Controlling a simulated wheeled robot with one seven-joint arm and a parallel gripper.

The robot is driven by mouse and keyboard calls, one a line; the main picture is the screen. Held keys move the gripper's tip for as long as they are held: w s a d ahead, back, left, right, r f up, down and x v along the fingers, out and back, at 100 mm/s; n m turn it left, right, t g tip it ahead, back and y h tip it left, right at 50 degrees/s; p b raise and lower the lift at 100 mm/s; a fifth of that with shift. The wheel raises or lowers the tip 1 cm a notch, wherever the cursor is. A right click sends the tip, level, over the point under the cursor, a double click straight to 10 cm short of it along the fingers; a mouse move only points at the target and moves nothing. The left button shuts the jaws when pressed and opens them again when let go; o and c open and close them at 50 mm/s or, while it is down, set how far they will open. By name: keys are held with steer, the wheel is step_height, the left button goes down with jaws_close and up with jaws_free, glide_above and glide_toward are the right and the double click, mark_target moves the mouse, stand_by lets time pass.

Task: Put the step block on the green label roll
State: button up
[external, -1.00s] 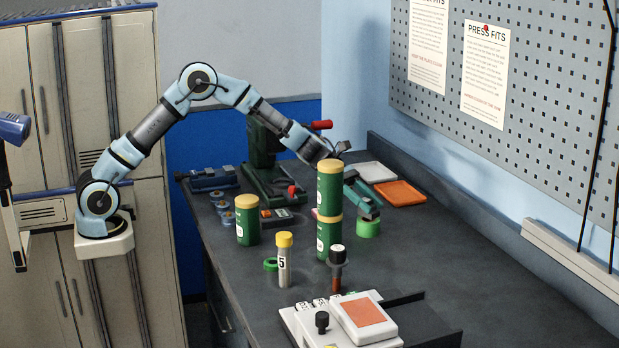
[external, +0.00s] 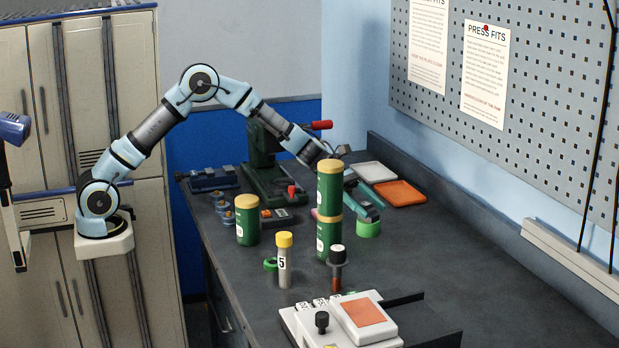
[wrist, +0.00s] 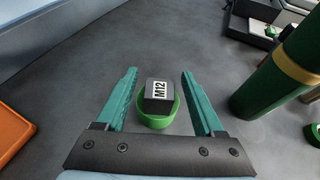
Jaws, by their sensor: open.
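The step block, a dark block with a white M12 label (wrist: 158,91), sits on the green label roll (wrist: 157,123) in the wrist view. It lies between the teal fingers of my gripper (wrist: 160,73), with a gap on each side. My gripper is open and holds nothing. In the external view the green label roll (external: 368,229) stands on the bench behind the stacked green cans, just below my gripper (external: 368,208).
Two stacked green cans (external: 329,205) stand close to my gripper's near side. A single green can (external: 247,220), a yellow-capped tube (external: 285,262) and a black-topped post (external: 337,268) are nearby. An orange tray (external: 400,193) lies behind. The bench to the right is clear.

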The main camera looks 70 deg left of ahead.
steer(key=b+v, duration=0.1)
steer(key=v, duration=1.1)
steer(key=shift+r, duration=0.15)
